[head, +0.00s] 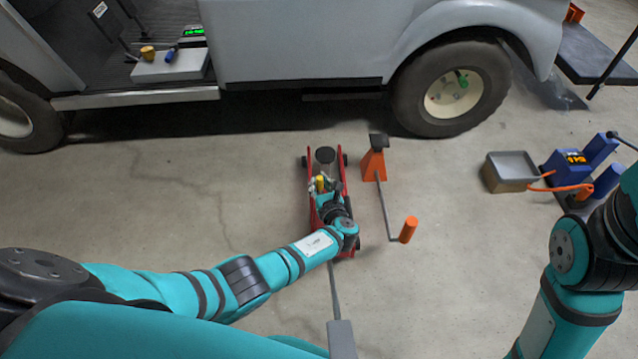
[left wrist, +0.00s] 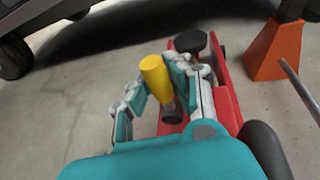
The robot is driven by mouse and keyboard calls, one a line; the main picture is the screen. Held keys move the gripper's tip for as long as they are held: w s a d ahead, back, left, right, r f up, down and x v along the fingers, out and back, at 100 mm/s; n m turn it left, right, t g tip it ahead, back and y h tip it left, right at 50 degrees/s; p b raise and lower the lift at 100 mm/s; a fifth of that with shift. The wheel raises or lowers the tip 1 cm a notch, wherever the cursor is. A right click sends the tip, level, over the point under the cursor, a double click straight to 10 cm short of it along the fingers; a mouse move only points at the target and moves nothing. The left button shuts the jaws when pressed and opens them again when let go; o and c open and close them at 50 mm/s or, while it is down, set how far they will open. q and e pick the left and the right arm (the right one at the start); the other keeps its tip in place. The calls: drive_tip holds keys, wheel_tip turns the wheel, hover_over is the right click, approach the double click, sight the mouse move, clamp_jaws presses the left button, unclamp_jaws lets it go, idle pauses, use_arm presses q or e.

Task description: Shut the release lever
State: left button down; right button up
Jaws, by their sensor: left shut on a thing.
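The red floor jack (head: 311,200) stands on the concrete in front of the cart, its round black saddle (head: 325,154) pointing up. The release lever, with a yellow grip (head: 320,182), is on the jack. In the left wrist view the yellow grip (left wrist: 153,68) stands tilted between the fingers, with a dark stem below it. My left gripper (head: 323,187) is over the jack and shut on the release lever. The left wrist view also shows the gripper (left wrist: 160,82) around the lever. The lever's base is partly hidden. My right arm shows at the right, but its gripper is out of view.
An orange jack stand (head: 373,163) is just right of the jack, with an orange-gripped rod (head: 408,229) on the floor side. The jack's long handle (head: 342,338) extends toward me. A grey tray (head: 511,166) and blue machine (head: 570,163) stand right. The cart wheel (head: 452,90) is behind.

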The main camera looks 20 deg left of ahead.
use_arm(q)
drive_tip(key=c, duration=1.1)
unclamp_jaws()
drive_tip(key=shift+d, duration=0.1)
drive_tip(key=shift+s+d, duration=0.15)
drive_tip(key=shift+s, duration=0.1)
drive_tip(key=v, duration=0.7)
